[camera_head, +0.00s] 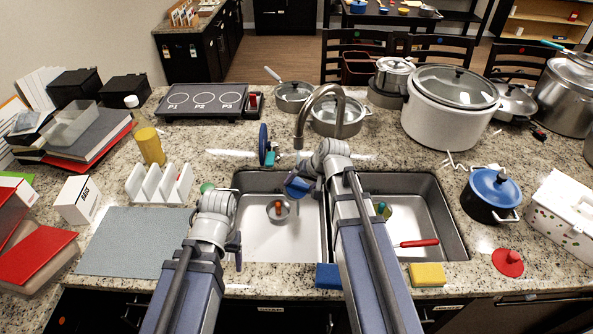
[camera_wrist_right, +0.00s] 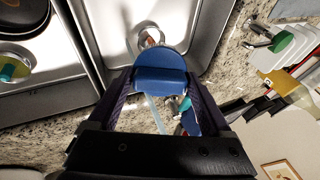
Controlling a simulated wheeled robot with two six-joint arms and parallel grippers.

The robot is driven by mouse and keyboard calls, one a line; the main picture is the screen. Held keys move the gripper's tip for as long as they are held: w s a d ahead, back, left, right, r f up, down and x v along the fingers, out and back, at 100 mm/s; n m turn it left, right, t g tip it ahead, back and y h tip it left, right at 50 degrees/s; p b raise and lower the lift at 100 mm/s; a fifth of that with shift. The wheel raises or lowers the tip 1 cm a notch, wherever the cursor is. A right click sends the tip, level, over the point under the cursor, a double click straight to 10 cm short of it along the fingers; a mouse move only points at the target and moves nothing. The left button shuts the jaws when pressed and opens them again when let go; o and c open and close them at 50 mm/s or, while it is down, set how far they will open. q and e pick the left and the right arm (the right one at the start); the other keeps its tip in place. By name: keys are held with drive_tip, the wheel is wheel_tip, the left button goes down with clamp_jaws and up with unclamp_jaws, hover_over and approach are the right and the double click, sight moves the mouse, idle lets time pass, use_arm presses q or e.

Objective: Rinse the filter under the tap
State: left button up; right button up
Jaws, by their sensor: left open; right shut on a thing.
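My right gripper (camera_head: 307,183) is shut on a blue, round-edged thing that I take to be the filter (camera_head: 297,187). It is held over the left sink basin (camera_head: 255,240), below and close to the tap (camera_head: 300,125). In the right wrist view the blue filter (camera_wrist_right: 160,82) sits between both fingers (camera_wrist_right: 160,75). A thin pale strip, possibly water, shows just below the filter there; I cannot tell whether it touches it. My left gripper (camera_head: 236,248) is open and empty by the left basin's left wall, partly hidden by its own wrist.
The right basin (camera_head: 430,215) holds a red-handled item (camera_head: 416,243). A blue sponge (camera_head: 327,276) and a yellow sponge (camera_head: 427,274) lie in front. The grey mat (camera_head: 130,245) is clear.

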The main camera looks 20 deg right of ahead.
drive_tip(key=s+a+r+p, duration=0.2)
drive_tip(key=s+r+p, duration=0.1)
drive_tip(key=s+r, duration=0.1)
drive_tip(key=shift+s+p, duration=0.2)
drive_tip(key=shift+p, duration=0.15)
idle(0.4)
